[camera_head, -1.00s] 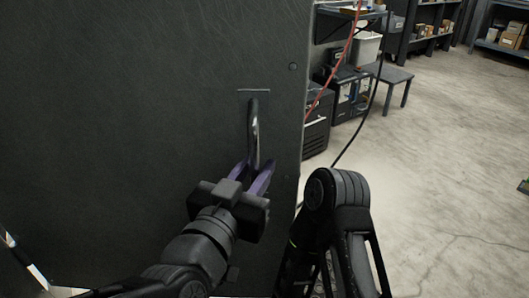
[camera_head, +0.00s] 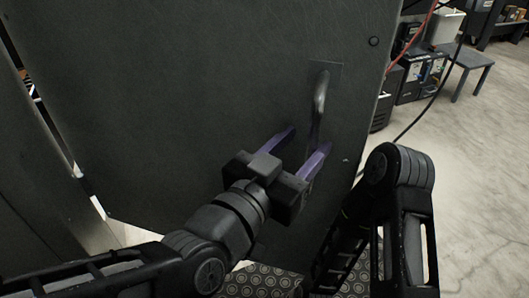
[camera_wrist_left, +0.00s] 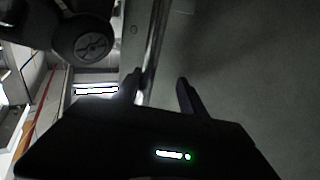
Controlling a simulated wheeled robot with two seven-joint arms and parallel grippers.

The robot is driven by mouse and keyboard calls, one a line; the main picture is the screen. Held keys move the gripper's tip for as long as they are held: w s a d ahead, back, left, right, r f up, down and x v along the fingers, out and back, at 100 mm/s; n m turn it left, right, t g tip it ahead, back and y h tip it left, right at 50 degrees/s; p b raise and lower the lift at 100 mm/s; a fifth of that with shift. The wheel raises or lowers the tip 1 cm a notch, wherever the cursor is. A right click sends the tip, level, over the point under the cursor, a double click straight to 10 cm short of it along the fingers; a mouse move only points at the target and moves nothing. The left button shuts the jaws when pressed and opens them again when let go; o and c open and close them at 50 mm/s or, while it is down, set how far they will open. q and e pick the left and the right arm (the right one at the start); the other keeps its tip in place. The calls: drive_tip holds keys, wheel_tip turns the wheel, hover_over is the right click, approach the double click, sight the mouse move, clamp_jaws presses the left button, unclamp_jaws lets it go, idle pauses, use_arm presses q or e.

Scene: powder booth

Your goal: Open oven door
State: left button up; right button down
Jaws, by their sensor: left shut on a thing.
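The oven door (camera_head: 180,90) is a large dark grey panel filling the left and middle of the head view. Its handle (camera_head: 320,100), a curved metal bar, stands upright near the door's right edge. In the left wrist view, the bar (camera_wrist_left: 155,45) runs between the fingertips, close to the left one. The exact contact is hard to see. My right arm shows at the lower right; its gripper is out of view.
Another dark panel (camera_head: 25,215) stands left of the door, with a bright gap between them. A patterned mat (camera_head: 262,282) lies below. A small grey table (camera_head: 466,62) and dark equipment stand at the back right. Open concrete floor (camera_head: 480,170) lies to the right.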

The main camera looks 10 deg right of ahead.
use_arm(q)
drive_tip(key=shift+o, duration=0.2)
drive_tip(key=shift+w+a, duration=0.2)
drive_tip(key=shift+a, duration=0.3)
drive_tip(key=shift+w+a, duration=0.15)
drive_tip(key=shift+a, duration=0.35)
drive_tip(key=o, duration=0.8)
drive_tip(key=a+b, duration=0.2)
drive_tip(key=a, duration=0.1)
drive_tip(key=shift+s+a, duration=0.1)
drive_tip(key=shift+s, duration=0.1)
drive_tip(key=shift+s+a, duration=0.1)
drive_tip(key=shift+a, duration=0.45)
drive_tip(key=c, duration=0.8)
drive_tip(key=shift+a+n, duration=0.3)
drive_tip(key=shift+a, duration=0.05)
drive_tip(key=shift+c, duration=0.2)
drive_tip(key=shift+s+a+b, duration=0.2)
drive_tip(key=shift+b, duration=0.15)
drive_tip(key=shift+d, duration=0.1)
